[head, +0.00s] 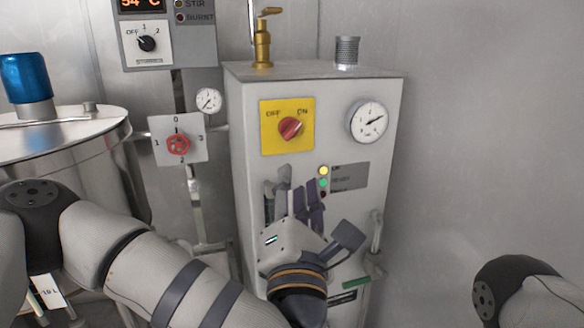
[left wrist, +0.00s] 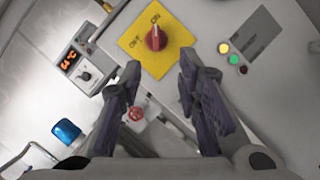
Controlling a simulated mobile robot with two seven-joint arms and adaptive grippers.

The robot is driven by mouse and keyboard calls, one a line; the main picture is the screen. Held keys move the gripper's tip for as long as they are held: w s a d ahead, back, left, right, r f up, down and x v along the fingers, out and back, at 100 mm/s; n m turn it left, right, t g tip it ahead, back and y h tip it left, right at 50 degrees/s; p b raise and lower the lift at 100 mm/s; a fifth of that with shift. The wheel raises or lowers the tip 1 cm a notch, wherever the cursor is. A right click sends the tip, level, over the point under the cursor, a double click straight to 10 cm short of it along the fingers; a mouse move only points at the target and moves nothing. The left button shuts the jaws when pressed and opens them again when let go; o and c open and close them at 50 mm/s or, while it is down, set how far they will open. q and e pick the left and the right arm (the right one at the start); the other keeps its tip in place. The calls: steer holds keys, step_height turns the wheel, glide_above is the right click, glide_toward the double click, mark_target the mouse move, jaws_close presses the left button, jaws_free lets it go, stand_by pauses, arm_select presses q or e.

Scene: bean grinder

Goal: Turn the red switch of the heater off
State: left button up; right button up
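The red switch (head: 290,127) sits on a yellow plate (head: 269,146) marked OFF and ON, on the front of the grey heater box (head: 250,190). Its handle appears to point up and right, toward ON. In the left wrist view the switch (left wrist: 156,38) is just beyond the fingertips, roughly centred in the gap. My left gripper (head: 297,188) is in front of the heater, below the plate in the head view. In the left wrist view the left gripper (left wrist: 160,68) is open and empty, its fingers apart and clear of the switch. My right gripper is out of view.
A gauge (head: 369,122) is right of the switch. Below it are indicator lamps (head: 323,182), yellow and green bright. A red valve (head: 178,145) and a metal tank (head: 70,130) are on the left. A brass fitting (head: 263,40) stands on top of the heater.

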mark_target(292, 133)
arm_select(q)
steer(key=shift+n+y, duration=0.4)
steer(key=x, duration=1.3)
steer(key=shift+r, duration=0.2)
jaws_close()
